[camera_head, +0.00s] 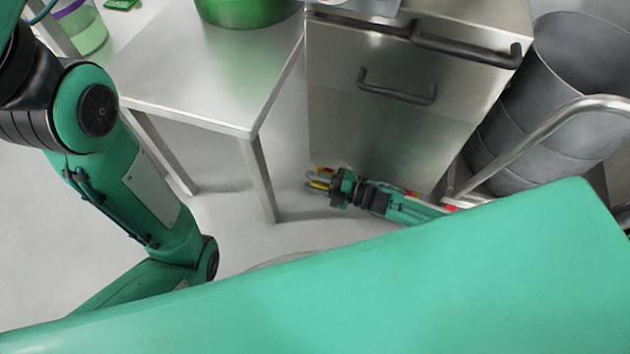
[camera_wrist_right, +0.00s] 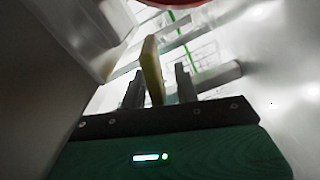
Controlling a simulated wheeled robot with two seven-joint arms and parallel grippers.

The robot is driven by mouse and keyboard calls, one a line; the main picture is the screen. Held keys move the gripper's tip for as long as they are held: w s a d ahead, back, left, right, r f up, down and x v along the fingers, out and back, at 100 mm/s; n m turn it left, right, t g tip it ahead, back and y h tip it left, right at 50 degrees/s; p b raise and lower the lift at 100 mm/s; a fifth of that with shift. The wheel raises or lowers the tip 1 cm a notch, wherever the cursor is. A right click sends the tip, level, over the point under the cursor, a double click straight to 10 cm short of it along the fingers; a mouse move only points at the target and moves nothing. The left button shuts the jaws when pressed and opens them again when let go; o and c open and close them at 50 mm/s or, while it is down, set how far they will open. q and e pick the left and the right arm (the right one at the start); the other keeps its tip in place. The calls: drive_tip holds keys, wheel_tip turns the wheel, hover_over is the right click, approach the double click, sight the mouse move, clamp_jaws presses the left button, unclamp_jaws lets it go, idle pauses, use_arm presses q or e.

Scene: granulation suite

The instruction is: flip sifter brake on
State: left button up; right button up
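My right gripper (camera_head: 316,181) is low above the floor, left of the steel cabinet's lower part. Its two grey fingers (camera_wrist_right: 158,88) stand apart in the right wrist view. A yellow bar-like piece (camera_wrist_right: 152,68) shows between them, close to the left finger with a gap to the right one. Small yellow and red parts also show at the fingers in the head view; I cannot tell whether they belong to the sifter brake. A blurred red curved edge (camera_wrist_right: 200,3) is at the top of the wrist view. No sifter is clearly recognisable. My left gripper is out of view.
The steel cabinet (camera_head: 385,130) with dark handles stands behind my right gripper. A steel table (camera_head: 215,75) with a green container (camera_head: 245,10) is at left. A grey drum (camera_head: 550,90) and curved metal rail (camera_head: 540,140) are at right. Floor under the table is clear.

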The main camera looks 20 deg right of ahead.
clamp_jaws()
drive_tip(key=shift+f, duration=0.15)
drive_tip(key=n, duration=0.1)
drive_tip(key=f+n+b, duration=0.1)
drive_tip(key=n, duration=0.1)
drive_tip(key=shift+s+f+n, duration=0.15)
drive_tip(key=shift+f+n, duration=0.1)
drive_tip(key=shift+n, duration=0.05)
drive_tip(key=shift+f+n+b, duration=0.3)
drive_tip(key=shift+f+n, duration=0.05)
drive_tip(key=shift+n, duration=0.5)
drive_tip(key=shift+f+n+b, duration=0.25)
drive_tip(key=shift+f+n, duration=0.05)
drive_tip(key=shift+n, duration=0.55)
drive_tip(key=shift+d, duration=0.1)
unclamp_jaws()
